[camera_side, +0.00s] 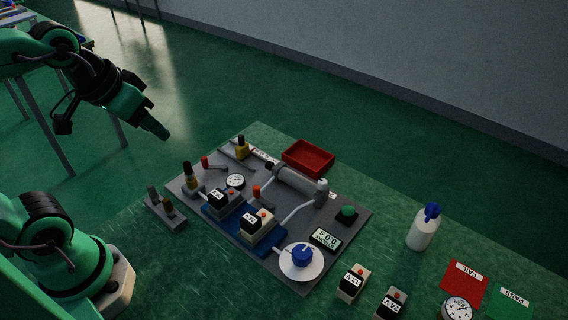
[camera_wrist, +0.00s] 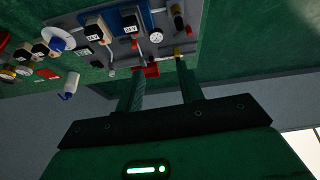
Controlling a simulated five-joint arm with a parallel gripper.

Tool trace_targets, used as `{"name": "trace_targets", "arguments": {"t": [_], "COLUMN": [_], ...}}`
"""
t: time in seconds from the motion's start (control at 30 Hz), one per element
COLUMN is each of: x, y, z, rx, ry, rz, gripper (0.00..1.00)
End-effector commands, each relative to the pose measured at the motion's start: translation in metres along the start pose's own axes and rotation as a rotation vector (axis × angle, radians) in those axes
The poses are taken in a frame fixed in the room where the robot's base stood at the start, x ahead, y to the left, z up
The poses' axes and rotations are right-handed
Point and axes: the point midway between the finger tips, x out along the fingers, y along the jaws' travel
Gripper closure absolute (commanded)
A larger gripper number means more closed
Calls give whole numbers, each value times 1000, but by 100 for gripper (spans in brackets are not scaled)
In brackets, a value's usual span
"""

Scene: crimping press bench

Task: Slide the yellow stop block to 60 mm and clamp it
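The yellow stop block (camera_side: 242,145) sits on a rail at the far corner of the grey bench plate (camera_side: 345,235) in the side view. A scale strip lies beside the rail, but its marks are too small to read. A red-handled lever (camera_side: 206,161) stands nearby on the plate; whether it clamps the block I cannot tell. My gripper (camera_side: 155,126) is in the air, left of and above the plate, well apart from the block. In the wrist view my gripper (camera_wrist: 161,66) shows two separated fingers with nothing held between them.
A red tray (camera_side: 308,158) stands behind a grey cylinder (camera_side: 298,184). Labelled boxes (camera_side: 257,224), a blue knob (camera_side: 302,255) and a display (camera_side: 326,238) occupy the plate's front. A white bottle (camera_side: 422,232) stands at right. The air around my gripper is clear.

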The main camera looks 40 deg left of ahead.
Motion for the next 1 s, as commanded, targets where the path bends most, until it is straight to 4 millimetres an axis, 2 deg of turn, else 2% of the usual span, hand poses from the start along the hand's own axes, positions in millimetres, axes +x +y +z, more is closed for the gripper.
{"name": "trace_targets", "arguments": {"t": [0.27,0.47,0.77,1.0], "x": [10,25,60,97], "y": [-2,-5,-11,-17], "z": [-35,-65,-107,-135], "rx": [-212,-406,-693,-922], "ry": [-70,-128,-206,-262], "rz": [-17,-43,-101,-163], "gripper": [63,63,63,63]}}
